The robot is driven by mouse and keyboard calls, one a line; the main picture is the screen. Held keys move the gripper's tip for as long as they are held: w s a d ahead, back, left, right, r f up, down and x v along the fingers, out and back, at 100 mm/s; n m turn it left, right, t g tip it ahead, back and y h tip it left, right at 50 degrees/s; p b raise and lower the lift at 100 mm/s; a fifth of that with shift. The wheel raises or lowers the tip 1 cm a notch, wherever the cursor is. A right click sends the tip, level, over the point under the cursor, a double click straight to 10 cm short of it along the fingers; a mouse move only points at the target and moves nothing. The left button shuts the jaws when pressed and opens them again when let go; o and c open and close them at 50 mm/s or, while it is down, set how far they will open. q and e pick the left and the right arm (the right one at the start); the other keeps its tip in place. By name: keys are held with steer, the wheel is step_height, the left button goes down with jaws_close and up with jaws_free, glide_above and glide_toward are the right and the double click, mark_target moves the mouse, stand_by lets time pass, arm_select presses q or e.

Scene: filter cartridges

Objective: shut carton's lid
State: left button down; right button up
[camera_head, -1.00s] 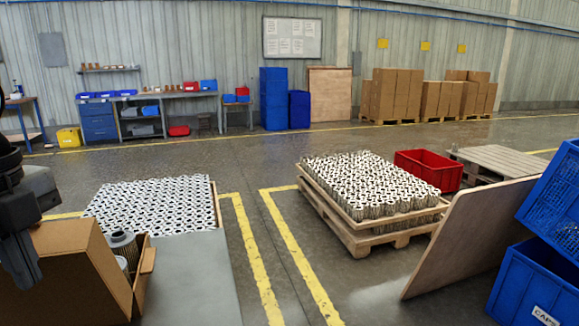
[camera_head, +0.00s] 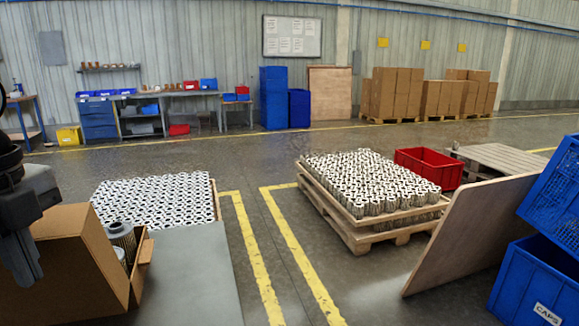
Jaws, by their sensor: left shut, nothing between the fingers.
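The brown carton (camera_head: 62,275) stands at the lower left on a grey surface, cut off by the picture's edge. Its big flap or lid panel leans up on the near side. A smaller flap (camera_head: 145,262) sticks out on its right. Filter cartridges (camera_head: 122,238) with pale ribbed sides and dark tops show inside the opening. My left gripper (camera_head: 28,278) points down at the far left, in front of the carton's left part, shut and empty. I cannot tell whether it touches the carton. My right gripper is not in view.
The grey tabletop (camera_head: 190,285) right of the carton is bare. A loaded pallet (camera_head: 365,235), a leaning wooden board (camera_head: 465,235) and blue crates (camera_head: 540,280) stand to the right.

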mark_target(40, 223)
arm_select(q)
steer(key=shift+w+a+r+p, duration=0.1)
steer(key=shift+w+a+p, duration=0.15)
steer(key=shift+w, duration=0.55)
steer(key=shift+w+a+p, duration=0.1)
steer(key=shift+w+a, duration=0.15)
steer(key=shift+w, duration=0.5)
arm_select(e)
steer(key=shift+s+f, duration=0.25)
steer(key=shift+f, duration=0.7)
arm_select(q)
steer(key=shift+w+a+r+p, duration=0.15)
steer(key=shift+w+r+p, duration=0.25)
steer(key=shift+w+r, duration=0.1)
steer(key=shift+w+a+r+p, duration=0.2)
steer(key=shift+w+r+p, duration=0.25)
steer(key=shift+w, duration=0.25)
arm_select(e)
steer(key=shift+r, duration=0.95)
